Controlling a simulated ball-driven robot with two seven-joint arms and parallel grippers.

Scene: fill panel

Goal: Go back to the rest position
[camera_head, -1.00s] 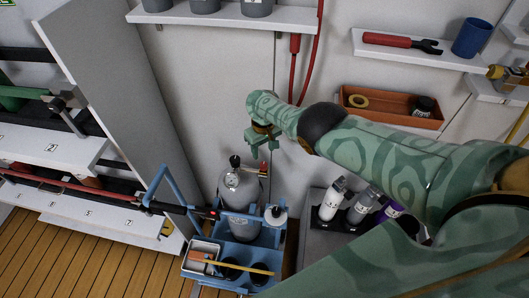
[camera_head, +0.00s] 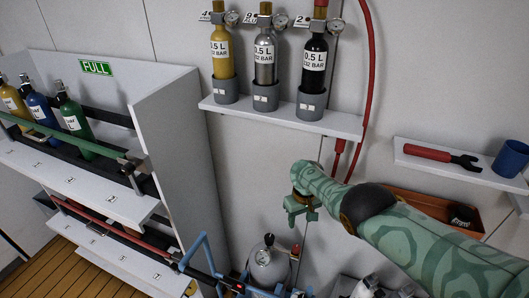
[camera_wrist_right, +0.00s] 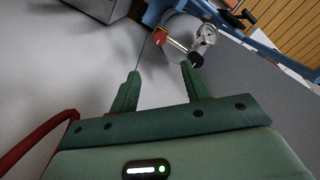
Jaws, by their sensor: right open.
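My right gripper (camera_head: 302,213) is at the end of my green patterned arm, in front of the wall below the bottle shelf. In the right wrist view its two green fingers (camera_wrist_right: 160,85) stand apart with nothing between them. A grey cylinder with a gauge (camera_head: 268,264) stands below the gripper. The cylinder's top, gauge and red and black knob (camera_wrist_right: 182,42) show beyond the fingertips, apart from them. My left gripper is not in view.
A wall shelf (camera_head: 240,108) holds yellow, silver and black bottles. A red hose (camera_head: 370,70) hangs beside it. A rack (camera_head: 185,150) with coloured bottles stands left. A shelf with a red wrench (camera_head: 438,154) and an orange tray (camera_head: 478,224) are right. A blue cart (camera_head: 205,260) is below.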

